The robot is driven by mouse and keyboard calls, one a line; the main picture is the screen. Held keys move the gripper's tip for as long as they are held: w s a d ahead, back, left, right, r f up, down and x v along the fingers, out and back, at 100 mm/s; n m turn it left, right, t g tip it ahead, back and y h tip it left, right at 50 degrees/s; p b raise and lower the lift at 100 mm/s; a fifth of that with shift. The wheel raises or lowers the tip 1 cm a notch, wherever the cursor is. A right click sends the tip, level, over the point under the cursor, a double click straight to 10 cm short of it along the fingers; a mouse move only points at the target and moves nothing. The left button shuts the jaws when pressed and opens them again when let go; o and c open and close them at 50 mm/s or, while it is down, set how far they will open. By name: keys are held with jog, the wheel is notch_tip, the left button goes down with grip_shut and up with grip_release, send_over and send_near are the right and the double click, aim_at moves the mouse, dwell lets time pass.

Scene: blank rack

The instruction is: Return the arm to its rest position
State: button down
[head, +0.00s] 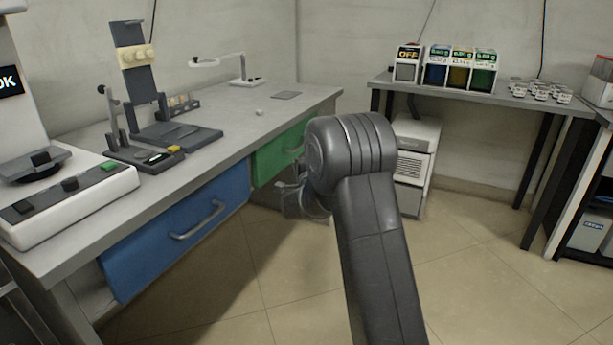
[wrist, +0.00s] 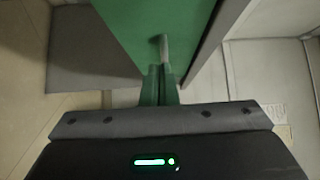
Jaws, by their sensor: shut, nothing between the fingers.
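My arm reaches up in the middle of the head view, its dark grey elbow in front of the bench. My gripper (wrist: 160,70) is shut and empty in the wrist view, its two fingers close together. In the head view the gripper (head: 300,203) is partly hidden behind the arm, low in front of the green drawer (head: 277,157). The green drawer front (wrist: 150,20) fills the top of the wrist view, with its handle (wrist: 164,47) just beyond the fingertips. I cannot tell whether the fingers touch the handle.
A blue drawer (head: 175,235) with a grey handle is under the left bench (head: 318,96). The bench carries a stand, a lamp and a white machine (head: 75,205). A side table (head: 480,97) at the right bears coloured boxes and small containers. Tiled floor (head: 480,285) lies open at the right.

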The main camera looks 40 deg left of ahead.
jog(key=p+v, duration=0.1)
jog(key=v, duration=0.6)
jog(key=shift+d, duration=0.2)
